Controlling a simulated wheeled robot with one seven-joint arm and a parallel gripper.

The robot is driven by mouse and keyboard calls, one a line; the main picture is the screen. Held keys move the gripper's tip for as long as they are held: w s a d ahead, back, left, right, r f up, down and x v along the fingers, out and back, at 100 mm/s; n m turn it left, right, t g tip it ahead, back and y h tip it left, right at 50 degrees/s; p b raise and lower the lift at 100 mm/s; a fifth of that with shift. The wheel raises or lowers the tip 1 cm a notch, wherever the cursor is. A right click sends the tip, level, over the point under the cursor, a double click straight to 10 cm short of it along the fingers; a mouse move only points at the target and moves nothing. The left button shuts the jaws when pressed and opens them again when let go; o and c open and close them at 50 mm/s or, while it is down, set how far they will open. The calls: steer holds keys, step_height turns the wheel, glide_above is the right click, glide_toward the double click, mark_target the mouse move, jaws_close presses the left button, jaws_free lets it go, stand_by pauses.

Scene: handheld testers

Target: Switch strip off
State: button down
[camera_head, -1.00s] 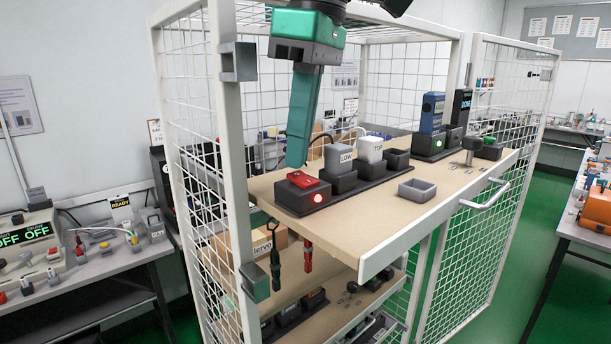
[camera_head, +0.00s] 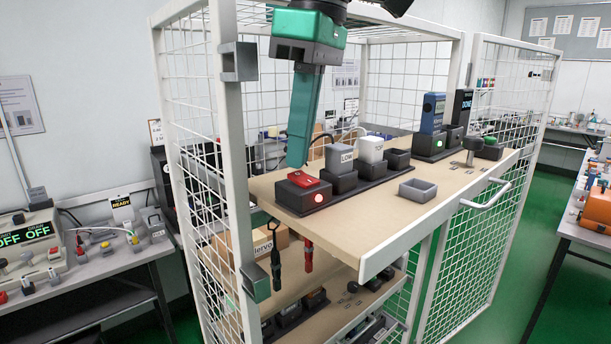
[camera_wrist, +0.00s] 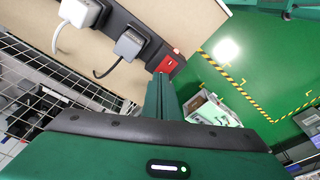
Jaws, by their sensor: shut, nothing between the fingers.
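The black power strip (camera_head: 340,199) lies on the upper wooden shelf. Its red rocker switch (camera_head: 303,179) is at the near left end, beside a small lit lamp (camera_head: 318,198). Plugs marked LOW (camera_head: 338,158) and TOP (camera_head: 370,149) sit in the strip. My gripper (camera_head: 297,163) is shut and empty, its fingers pointing down with the tips just above or at the switch's rear edge. I cannot tell whether they touch. In the wrist view, the red switch (camera_wrist: 167,64) shows just past the tips of my gripper (camera_wrist: 160,78).
A grey tray (camera_head: 417,190) stands on the shelf right of the strip. Blue (camera_head: 431,112) and black testers stand farther back. A white cage post (camera_head: 228,170) rises left of my gripper. The shelf's front right is clear.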

mark_target(300, 174)
step_height(300, 174, up, 7)
stand_by(1.2)
steer(key=shift+s, duration=0.1)
